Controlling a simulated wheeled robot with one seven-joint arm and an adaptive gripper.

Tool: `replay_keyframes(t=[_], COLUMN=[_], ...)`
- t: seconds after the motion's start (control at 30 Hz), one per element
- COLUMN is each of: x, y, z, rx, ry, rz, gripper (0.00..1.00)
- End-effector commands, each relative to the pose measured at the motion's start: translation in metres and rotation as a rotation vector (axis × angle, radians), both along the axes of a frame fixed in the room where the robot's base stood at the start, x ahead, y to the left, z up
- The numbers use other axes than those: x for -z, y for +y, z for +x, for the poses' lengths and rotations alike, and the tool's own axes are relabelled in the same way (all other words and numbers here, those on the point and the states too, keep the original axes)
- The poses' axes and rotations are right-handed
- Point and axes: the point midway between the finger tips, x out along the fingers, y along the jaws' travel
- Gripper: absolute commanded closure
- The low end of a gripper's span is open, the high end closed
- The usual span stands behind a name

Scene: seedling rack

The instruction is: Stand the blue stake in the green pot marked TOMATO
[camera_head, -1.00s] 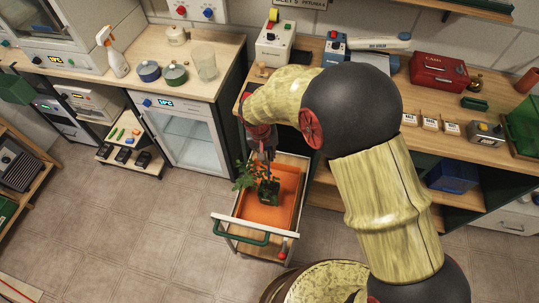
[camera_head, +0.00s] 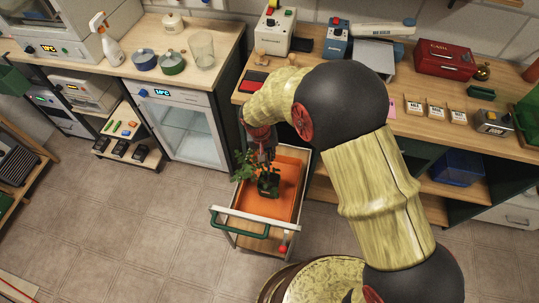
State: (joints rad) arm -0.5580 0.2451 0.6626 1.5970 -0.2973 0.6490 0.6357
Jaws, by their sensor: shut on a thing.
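My gripper (camera_head: 264,150) hangs over the far end of an orange-lined cart tray, pointing down, small and partly hidden by my arm. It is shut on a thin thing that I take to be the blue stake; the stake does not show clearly. Just below it stands a dark green pot (camera_head: 268,188) with a leafy plant spreading to the left. Any TOMATO marking on the pot is too small to read. I cannot tell whether the stake's lower end is above the pot or in it.
The cart (camera_head: 277,218) has a white rim and a green handle at the front. A workbench (camera_head: 440,128) with boxes and cards lies behind and right. A counter (camera_head: 222,75) with pots stands at the left. The floor left of the cart is clear.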

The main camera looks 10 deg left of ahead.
Motion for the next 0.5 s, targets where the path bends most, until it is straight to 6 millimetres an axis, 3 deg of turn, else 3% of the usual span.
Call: replay_keyframes(t=[0.5], x=[0.038], y=[0.0], z=[0.0], rx=[-0.001], ry=[-0.001], rz=[0.0], gripper=[1.0])
